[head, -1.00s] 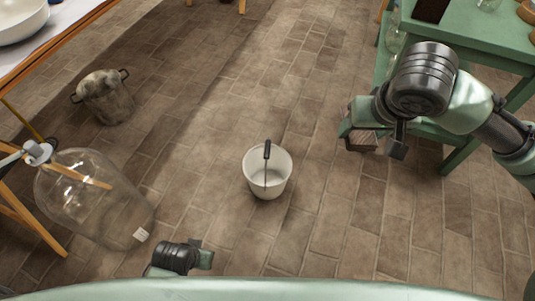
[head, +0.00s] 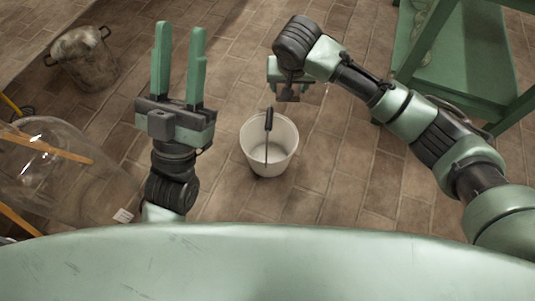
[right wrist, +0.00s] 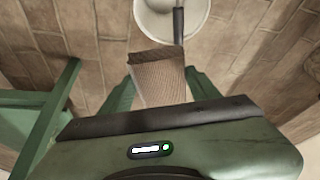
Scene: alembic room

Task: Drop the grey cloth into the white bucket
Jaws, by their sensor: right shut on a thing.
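The white bucket (head: 268,150) stands upright on the floor in the middle of the head view, with a dark grip on its handle. It also shows at the top of the right wrist view (right wrist: 168,22). My right gripper (head: 288,76) is above the floor just behind the bucket in the head view. It is shut on the folded, ribbed grey-brown cloth (right wrist: 160,78), which shows between its fingers in the right wrist view, just short of the bucket's rim in that picture. My left gripper (head: 179,62) is open and empty, fingers pointing up the picture, left of the bucket.
A large clear glass vessel (head: 75,185) lies at the left. A dark two-handled pot (head: 85,60) stands behind it. A green table (head: 440,60) is at the upper right. The brick floor around the bucket is clear.

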